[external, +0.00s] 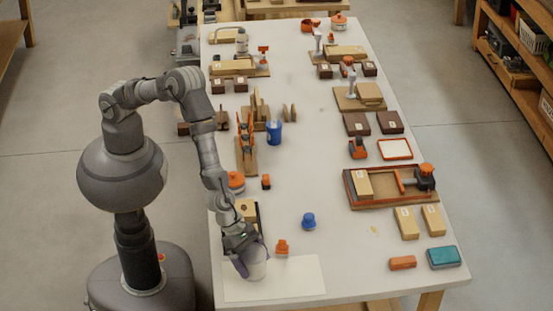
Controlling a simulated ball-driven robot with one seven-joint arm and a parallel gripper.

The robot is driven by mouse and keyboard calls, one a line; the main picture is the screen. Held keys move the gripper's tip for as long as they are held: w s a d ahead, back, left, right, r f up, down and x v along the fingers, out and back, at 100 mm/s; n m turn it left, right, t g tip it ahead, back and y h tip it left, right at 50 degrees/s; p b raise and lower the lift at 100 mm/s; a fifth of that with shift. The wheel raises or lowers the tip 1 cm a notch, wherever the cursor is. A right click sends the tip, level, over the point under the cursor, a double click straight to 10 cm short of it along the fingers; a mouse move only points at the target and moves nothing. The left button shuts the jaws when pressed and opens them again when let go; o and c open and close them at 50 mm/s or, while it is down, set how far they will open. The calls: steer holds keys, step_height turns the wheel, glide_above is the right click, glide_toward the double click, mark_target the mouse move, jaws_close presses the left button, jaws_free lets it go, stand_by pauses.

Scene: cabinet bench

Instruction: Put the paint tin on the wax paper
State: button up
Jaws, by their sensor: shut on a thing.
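A pale grey-white paint tin (257,265) is at the near left end of the bench. My gripper (246,256) is shut on it from the upper left, and dark fingers hide part of its side. The wax paper (295,283) is a flat off-white sheet on the near left of the table top. The tin overlaps the sheet's left part in this view. I cannot tell whether the tin touches the paper or is held just above it.
A small orange item (282,248) stands by the paper's back edge. A blue object (309,221) stands farther back. A wooden block (246,210) lies close behind my gripper. An orange block (402,262) and teal box (443,257) lie right. The middle is mostly clear.

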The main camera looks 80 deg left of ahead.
step_height(320, 180, down, 3)
steer(key=shift+f+b, duration=0.2)
steer(key=shift+b, duration=0.55)
steer(key=shift+f, duration=0.15)
steer(key=o, duration=1.1)
steer(key=shift+a, duration=0.1)
steer(key=shift+r, duration=0.25)
steer(key=p+v, duration=0.2)
steer(key=v, duration=1)
steer(key=shift+p, duration=0.3)
